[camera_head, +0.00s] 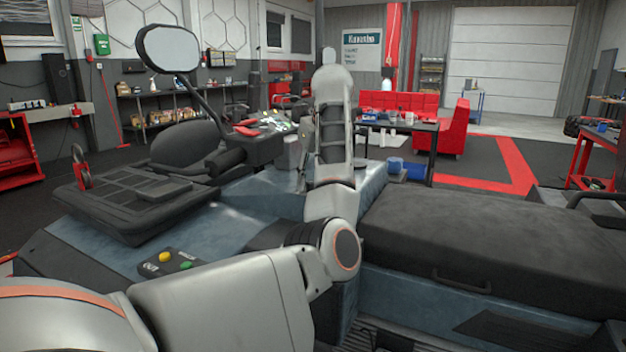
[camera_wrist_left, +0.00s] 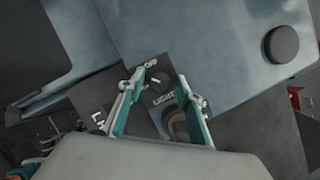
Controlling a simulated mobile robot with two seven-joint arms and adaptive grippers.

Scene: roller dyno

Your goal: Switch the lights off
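In the left wrist view a dark control panel carries a light switch (camera_wrist_left: 155,83), which looks like a dark round knob with a small white mark. The white words OFF and LIGHT are printed beside it. My left gripper (camera_wrist_left: 160,80) is open, and its two teal-lined fingers stand on either side of the switch area. I cannot tell whether they touch it. In the head view my left arm reaches over the blue machine (camera_head: 220,225) and largely hides the gripper and switch. My right gripper is not in view.
A black control box with a yellow and a green button (camera_head: 174,262) sits on the machine. A mirror on a stalk (camera_head: 168,48) and a black seat (camera_head: 186,147) stand left of my arm. A black padded cover (camera_head: 480,215) lies right. Red sofas (camera_head: 453,128) are farther back.

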